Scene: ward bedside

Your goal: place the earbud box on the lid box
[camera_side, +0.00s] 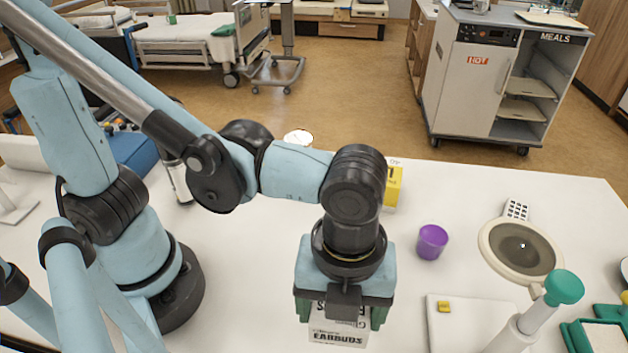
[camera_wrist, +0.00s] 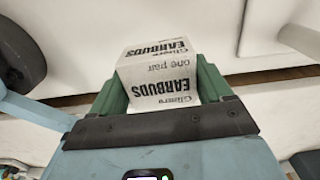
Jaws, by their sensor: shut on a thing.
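My gripper (camera_side: 340,315) is at the lower middle of the side view, pointing down, with its green fingers shut on the earbud box (camera_side: 337,336). The box is white with black "EARBUDS" lettering. In the wrist view the box (camera_wrist: 160,75) sits between both green fingers of my gripper (camera_wrist: 165,92), lettering facing the camera. Its underside is hidden, so I cannot tell its height above the table. A flat white square piece with a small yellow block (camera_side: 444,306) on it lies to the right; I cannot tell whether this is the lid box.
A purple cup (camera_side: 432,242) stands right of my gripper on the white table (camera_side: 245,240). A yellow box (camera_side: 393,187) is behind my arm. A round grey-centred device (camera_side: 521,248), a green-knobbed white post (camera_side: 563,288) and green-edged items (camera_side: 600,335) are at right.

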